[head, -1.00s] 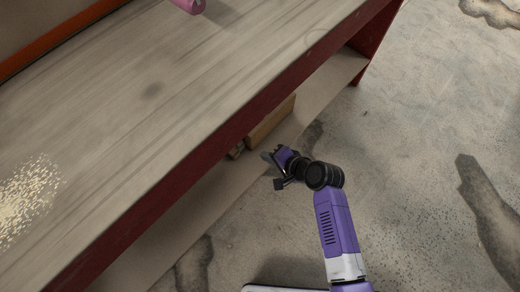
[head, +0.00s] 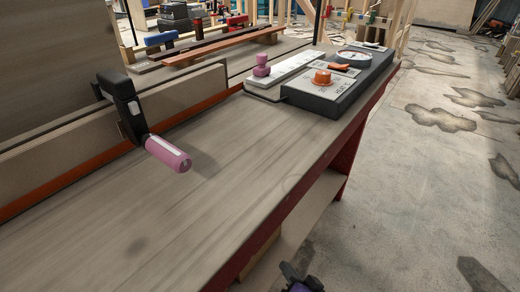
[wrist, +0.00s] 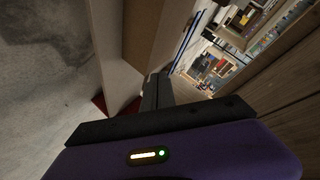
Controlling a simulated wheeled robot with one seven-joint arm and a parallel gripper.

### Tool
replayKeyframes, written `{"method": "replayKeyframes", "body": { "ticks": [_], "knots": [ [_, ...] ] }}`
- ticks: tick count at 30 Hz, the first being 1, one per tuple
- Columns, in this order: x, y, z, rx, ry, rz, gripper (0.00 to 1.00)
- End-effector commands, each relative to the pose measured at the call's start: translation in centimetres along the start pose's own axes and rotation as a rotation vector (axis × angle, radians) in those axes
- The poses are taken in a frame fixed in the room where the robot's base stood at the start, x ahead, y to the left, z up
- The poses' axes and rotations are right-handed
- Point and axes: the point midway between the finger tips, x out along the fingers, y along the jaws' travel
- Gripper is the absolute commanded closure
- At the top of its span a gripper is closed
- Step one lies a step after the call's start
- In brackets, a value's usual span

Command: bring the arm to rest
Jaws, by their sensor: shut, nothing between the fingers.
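My gripper (wrist: 157,92) is shut and empty in the wrist view, its dark fingers together past the purple body. The rest of my arm is out of that view. The gripper is in front of the bench, apart from the things on its top.
A black clamp with a pink handle (head: 168,154) grips the upright board (head: 175,97) on the bench. A dark control box (head: 335,85) with an orange knob and dial stands at the far end. Open concrete floor (head: 420,170) lies to the right.

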Motion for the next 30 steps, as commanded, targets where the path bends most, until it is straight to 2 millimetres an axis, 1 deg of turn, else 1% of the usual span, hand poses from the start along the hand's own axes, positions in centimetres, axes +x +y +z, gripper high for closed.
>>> {"method": "replayKeyframes", "body": {
  "ticks": [1, 2, 4, 5, 6, 7, 10, 11, 12, 14, 15, 21, 24, 27, 30],
  "knots": [
    [-1.8, 0.6, -0.3, -0.047, 0.044, 0.008, 1.00],
    [-2.9, 0.9, -0.6, -0.077, 0.072, 0.011, 1.00],
    [-5.6, 1.3, -1.3, -0.152, 0.137, 0.021, 1.00],
    [-6.9, 1.4, -1.5, -0.183, 0.165, 0.026, 1.00],
    [-8.8, 1.6, -1.8, -0.228, 0.200, 0.034, 1.00],
    [-10.2, 1.7, -2.0, -0.260, 0.225, 0.040, 1.00],
    [-14.8, 1.6, -2.5, -0.362, 0.301, 0.061, 1.00],
    [-16.2, 1.5, -2.7, -0.389, 0.321, 0.068, 1.00],
    [-18.1, 1.2, -2.8, -0.427, 0.345, 0.076, 1.00],
    [-20.8, 0.8, -3.0, -0.478, 0.379, 0.088, 1.00],
    [-22.6, 0.5, -3.1, -0.508, 0.396, 0.097, 1.00],
    [-30.7, -1.6, -3.2, -0.634, 0.452, 0.144, 1.00],
    [-33.8, -2.4, -3.0, -0.666, 0.452, 0.167, 1.00],
    [-36.0, -2.9, -2.7, -0.677, 0.438, 0.189, 1.00],
    [-37.6, -3.0, -2.0, -0.676, 0.407, 0.213, 1.00]
  ]
}}
